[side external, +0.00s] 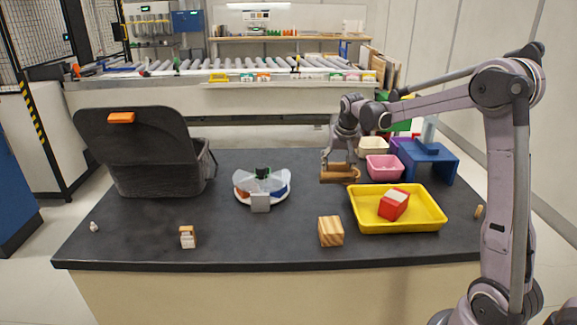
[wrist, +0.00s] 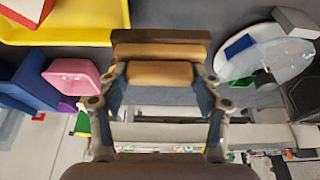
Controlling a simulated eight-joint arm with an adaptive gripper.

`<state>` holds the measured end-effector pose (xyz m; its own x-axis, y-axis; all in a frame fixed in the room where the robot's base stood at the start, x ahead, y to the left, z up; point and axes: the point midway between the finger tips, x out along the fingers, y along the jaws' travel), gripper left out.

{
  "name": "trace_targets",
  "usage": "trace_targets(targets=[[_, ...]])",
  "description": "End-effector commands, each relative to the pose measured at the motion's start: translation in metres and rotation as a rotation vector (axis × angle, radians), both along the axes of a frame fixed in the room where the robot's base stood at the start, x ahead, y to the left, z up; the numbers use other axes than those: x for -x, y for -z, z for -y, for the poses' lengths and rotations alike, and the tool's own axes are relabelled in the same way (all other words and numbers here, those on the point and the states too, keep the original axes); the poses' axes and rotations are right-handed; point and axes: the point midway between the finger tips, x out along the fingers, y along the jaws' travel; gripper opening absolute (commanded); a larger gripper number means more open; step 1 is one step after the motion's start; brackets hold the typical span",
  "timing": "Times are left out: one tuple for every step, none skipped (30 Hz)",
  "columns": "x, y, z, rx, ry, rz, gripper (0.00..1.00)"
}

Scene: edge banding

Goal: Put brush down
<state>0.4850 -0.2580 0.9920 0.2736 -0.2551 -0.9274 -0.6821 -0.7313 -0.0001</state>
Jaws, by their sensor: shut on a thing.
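The brush (side external: 340,174) is a brown wooden block with a lighter wood part, lying level in my gripper (side external: 337,161). In the side view it is over the dark table (side external: 270,235), left of the pink bin and behind the wooden cube. I cannot tell whether its underside touches the table. In the wrist view the brush (wrist: 160,48) spans the space between my two fingers, which are shut on it. Its bristles are not clearly visible.
A yellow tray (side external: 362,223) with a red and white block (side external: 394,205) stands at the right. The wooden cube (side external: 331,231), pink bin (side external: 384,168), blue stand (side external: 430,158), round clear-lidded container (side external: 262,187) and black crate (side external: 150,170) surround open table surface.

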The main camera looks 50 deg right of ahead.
Motion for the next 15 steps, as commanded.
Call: trace_targets(targets=[[0.010,-0.001,0.018,0.000,0.014,0.002,0.12],[0.015,-0.002,0.027,0.001,0.019,0.004,0.12],[0.021,-0.002,0.037,0.002,0.022,0.004,0.12],[0.025,-0.003,0.043,0.003,0.025,0.005,0.12],[0.029,-0.003,0.049,0.004,0.027,0.006,0.12],[0.033,-0.003,0.055,0.005,0.030,0.007,0.12],[0.036,-0.004,0.059,0.004,0.031,0.007,0.12],[0.038,-0.004,0.062,0.006,0.031,0.007,0.12],[0.040,-0.004,0.065,0.006,0.033,0.008,0.12],[0.040,-0.003,0.066,0.006,0.033,0.008,0.12],[0.039,-0.002,0.067,0.006,0.033,0.008,0.12],[0.037,0.000,0.066,0.006,0.032,0.008,0.12],[0.034,0.002,0.064,0.006,0.031,0.008,0.12],[0.030,0.004,0.061,0.006,0.029,0.008,0.12],[0.024,0.009,0.057,0.006,0.028,0.008,0.12]])
